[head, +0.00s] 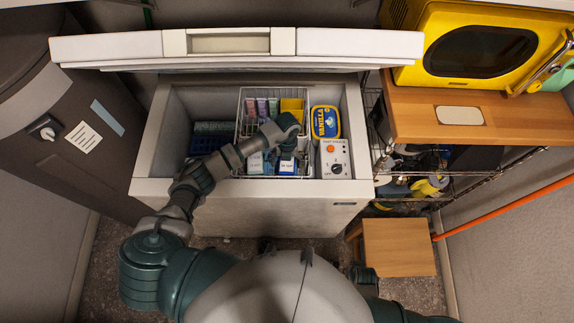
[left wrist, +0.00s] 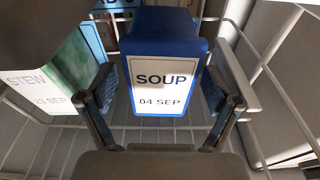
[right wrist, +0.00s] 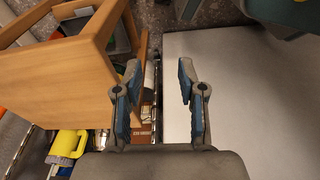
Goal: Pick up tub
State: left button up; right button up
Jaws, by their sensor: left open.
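A blue tub with a white label reading SOUP 04 SEP (left wrist: 161,82) stands in a white wire basket (head: 241,112) in the open chest freezer. My left gripper (left wrist: 159,90) is open, with one finger on each side of the soup tub; I cannot tell whether they touch it. In the head view its hand hangs over the basket and hides part of the contents. A yellow and blue vanilla tub (head: 325,122) sits right of the basket. My right gripper (right wrist: 157,75) is open and empty, beside the freezer and a wooden stool.
A STEW container (left wrist: 35,88) is close left of the soup tub. The freezer lid (head: 345,44) is raised behind. A control box (head: 335,158) lies below the vanilla tub. The wooden stool (head: 398,247) and wire shelving (head: 405,190) stand right.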

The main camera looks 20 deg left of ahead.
pick_arm(q)
jog(key=c, duration=1.5)
jog(key=shift+r, duration=0.1)
